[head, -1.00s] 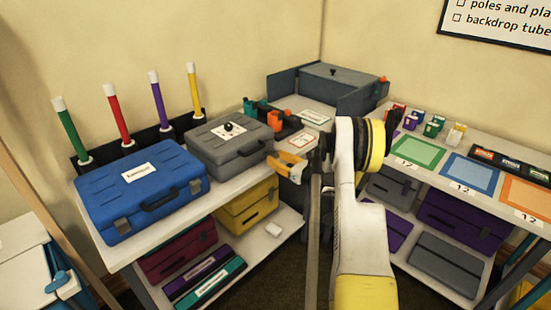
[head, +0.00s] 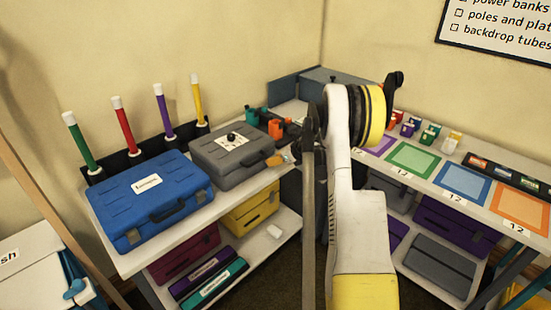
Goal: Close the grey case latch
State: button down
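The grey case (head: 215,165) sits with its lid down on the left bench, right of the blue case. A pale label and a dark round knob (head: 232,138) are on its lid, and a handle is on its front. I cannot make out its latch or whether it is open.
The blue case (head: 150,205) lies left of the grey case. Several coloured tubes stand in a dark rack (head: 130,160) behind. Orange and teal items (head: 275,128) stand right of the grey case. Another bench (head: 400,178) with coloured mats is at right.

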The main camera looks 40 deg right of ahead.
jog(key=shift+w+r+g+p, duration=0.15)
jog(key=shift+g+p, duration=0.15)
jog(key=shift+g, duration=0.3)
jog(key=c, duration=1.1)
grip_release()
jog(key=shift+o, duration=0.2)
jog(key=shift+r, duration=0.1)
jog(key=v, duration=1.2)
